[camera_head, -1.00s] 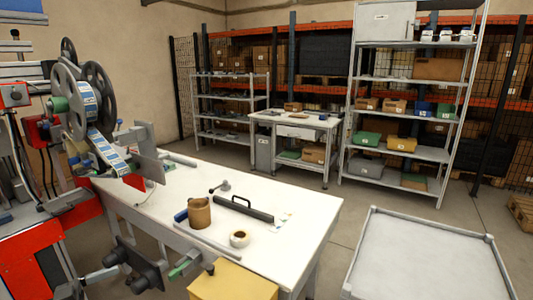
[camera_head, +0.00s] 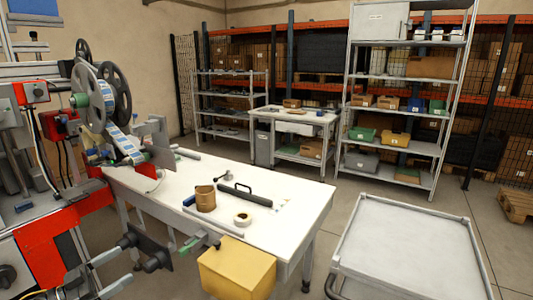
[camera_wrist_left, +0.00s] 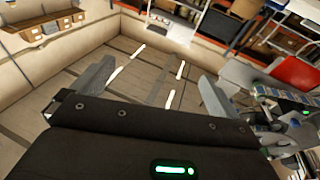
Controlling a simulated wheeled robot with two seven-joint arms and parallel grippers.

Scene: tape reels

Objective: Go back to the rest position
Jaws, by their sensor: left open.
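My left gripper (camera_wrist_left: 154,75) shows in the left wrist view. Its two grey fingers are spread wide at either side of the dark body, with only floor seen between them. Nothing is held in it. My right gripper is in neither view. The labelling machine (camera_head: 50,245), with dark reels (camera_head: 105,92) and a blue-and-white label strip (camera_head: 125,143), stands at the left of the head view. The label strip also shows at the right of the left wrist view (camera_wrist_left: 292,99).
A grey cart (camera_head: 410,245) stands right. Floor lies between table and cart.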

